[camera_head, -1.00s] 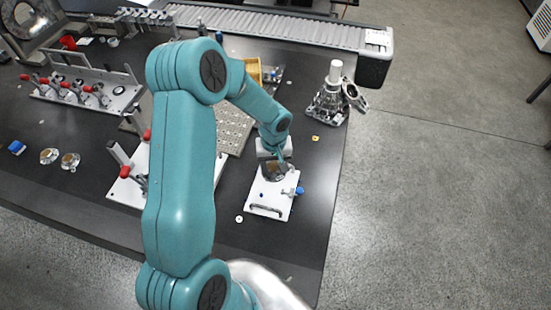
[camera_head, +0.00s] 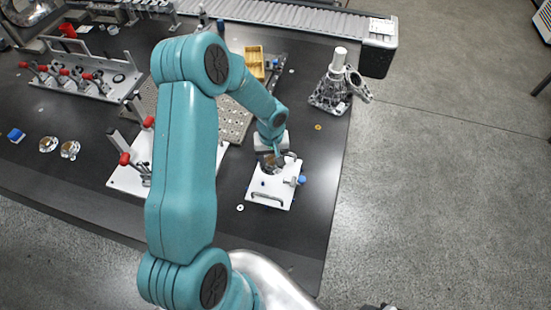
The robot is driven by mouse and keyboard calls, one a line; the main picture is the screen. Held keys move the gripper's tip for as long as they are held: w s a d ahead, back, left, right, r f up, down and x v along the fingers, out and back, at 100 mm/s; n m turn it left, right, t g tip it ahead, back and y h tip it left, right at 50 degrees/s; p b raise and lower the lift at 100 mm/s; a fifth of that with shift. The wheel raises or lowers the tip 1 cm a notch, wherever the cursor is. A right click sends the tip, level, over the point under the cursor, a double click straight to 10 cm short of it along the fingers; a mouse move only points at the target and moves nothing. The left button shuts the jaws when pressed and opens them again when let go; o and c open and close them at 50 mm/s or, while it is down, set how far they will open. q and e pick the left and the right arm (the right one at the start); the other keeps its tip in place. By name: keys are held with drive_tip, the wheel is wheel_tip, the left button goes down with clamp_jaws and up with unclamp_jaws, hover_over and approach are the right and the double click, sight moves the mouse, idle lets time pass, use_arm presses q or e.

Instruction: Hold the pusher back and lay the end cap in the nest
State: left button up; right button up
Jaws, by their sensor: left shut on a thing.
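The white nest fixture (camera_head: 266,197) lies flat near the table's right edge, with a black handle along its near side. The pusher (camera_head: 299,180) is the small metal part with a blue knob on the fixture's right side. My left gripper (camera_head: 271,157) is over the fixture's far part, shut on a brownish metal piece that looks like the end cap (camera_head: 271,166). The cap is at or just above the nest; whether it touches is unclear. The fingers and arm partly hide the nest. A small dark part at the bottom edge may be my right gripper (camera_head: 379,307).
A white plate with red-handled clamps (camera_head: 125,180) stands left of the fixture, partly behind my arm. A perforated plate (camera_head: 233,120) and yellow bin (camera_head: 255,62) lie beyond. A metal casting (camera_head: 330,92) stands at back right. Two round metal parts (camera_head: 59,147) lie at left.

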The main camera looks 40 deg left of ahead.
use_arm(q)
drive_tip(key=s+a+r+p, duration=0.2)
drive_tip(key=a+r+p, duration=0.1)
drive_tip(key=a+r, duration=0.1)
drive_tip(key=shift+s+a+r, duration=0.35)
drive_tip(key=shift+a+r, duration=0.05)
drive_tip(key=shift+a, duration=0.05)
idle(0.6)
drive_tip(key=w+d+r+m+b, duration=0.2)
drive_tip(key=w+d+r+m, duration=0.2)
drive_tip(key=w+d, duration=0.6)
drive_tip(key=s+d+r+m+b, duration=0.1)
drive_tip(key=d+r+m, duration=0.2)
drive_tip(key=d, duration=0.3)
drive_tip(key=s+d+r+m, duration=0.1)
drive_tip(key=d+r+m, duration=0.2)
drive_tip(key=d, duration=0.3)
drive_tip(key=shift+s+d+r+b, duration=0.25)
drive_tip(key=shift+d+r+b, duration=0.05)
drive_tip(key=shift+d+b, duration=0.1)
